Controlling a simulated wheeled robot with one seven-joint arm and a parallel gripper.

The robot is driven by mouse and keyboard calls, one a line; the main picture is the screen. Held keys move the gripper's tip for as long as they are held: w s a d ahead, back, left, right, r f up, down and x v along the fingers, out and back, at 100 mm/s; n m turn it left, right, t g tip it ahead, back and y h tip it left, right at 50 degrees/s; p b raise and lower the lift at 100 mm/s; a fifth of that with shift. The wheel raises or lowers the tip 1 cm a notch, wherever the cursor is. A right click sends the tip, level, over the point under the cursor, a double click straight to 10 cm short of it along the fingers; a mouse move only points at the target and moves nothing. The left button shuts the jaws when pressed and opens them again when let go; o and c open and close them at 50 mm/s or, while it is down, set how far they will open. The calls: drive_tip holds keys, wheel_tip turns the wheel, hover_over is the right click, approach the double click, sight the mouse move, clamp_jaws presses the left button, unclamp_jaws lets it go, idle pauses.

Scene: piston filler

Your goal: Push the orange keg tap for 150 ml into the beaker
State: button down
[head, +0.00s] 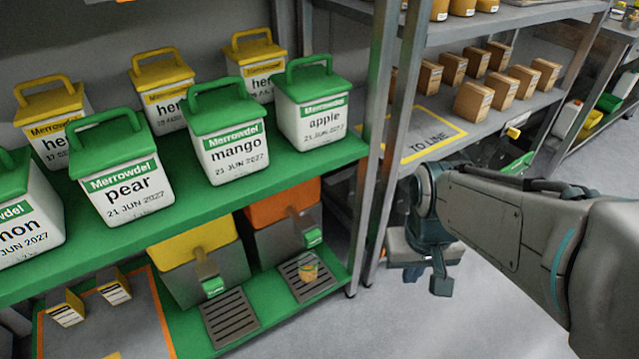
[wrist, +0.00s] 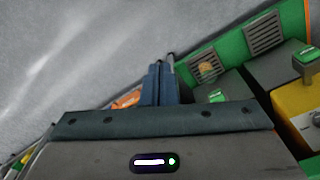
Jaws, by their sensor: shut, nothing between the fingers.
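The orange keg (head: 283,203) stands on the lower green shelf with a grey lower front. Its tap has a green paddle (head: 313,236), which also shows in the wrist view (wrist: 216,96). The beaker (head: 308,268) stands on the slotted drip tray in front of that tap. It looks orange inside; the level is too small to read. It also shows in the wrist view (wrist: 207,67). My gripper (head: 412,272) is to the right of the shelf post, apart from tap and beaker. Its blue fingers (wrist: 162,80) are shut and empty.
A yellow keg (head: 195,245) with its own green tap and empty drip tray (head: 230,318) stands to the left. Labelled tubs (head: 230,150) line the shelf above. A metal post (head: 375,150) stands between my gripper and the kegs. Floor (head: 500,310) is clear at the right.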

sight(314, 240)
drive_tip(key=w+d+f+n+g+h+b, duration=0.1)
drive_tip(key=w+d+f+n+h, duration=0.1)
drive_tip(key=f+n+h, duration=0.5)
drive_tip(key=w+d+f+n+h+b, duration=0.1)
drive_tip(key=d+f+n+h+b, duration=0.1)
drive_tip(key=f+n+h, duration=0.45)
drive_tip(key=w+a+f+n+t+y, duration=0.3)
drive_tip(key=a+n+t, duration=0.2)
drive_tip(key=n, duration=0.4)
drive_tip(key=w+a+f+n+t+y+b, duration=0.1)
drive_tip(key=w+a+f+n+t+y, duration=0.2)
drive_tip(key=n+t, duration=0.4)
drive_tip(key=w+a+f+n+t+y, duration=0.3)
drive_tip(key=w+a+f+n+t, duration=0.1)
drive_tip(key=n, duration=0.9)
drive_tip(key=a+f+t, duration=0.1)
drive_tip(key=a+t, duration=0.1)
drive_tip(key=a, duration=0.1)
drive_tip(key=shift+a+f+t+y+b, duration=0.2)
drive_tip(key=shift+t+y+b, duration=0.1)
drive_tip(key=shift+y+b, duration=0.1)
drive_tip(key=shift+w, duration=0.15)
drive_tip(key=w+a, duration=0.4)
drive_tip(key=w, duration=0.3)
drive_tip(key=shift+a+b, duration=0.3)
drive_tip(key=shift+a, duration=0.1)
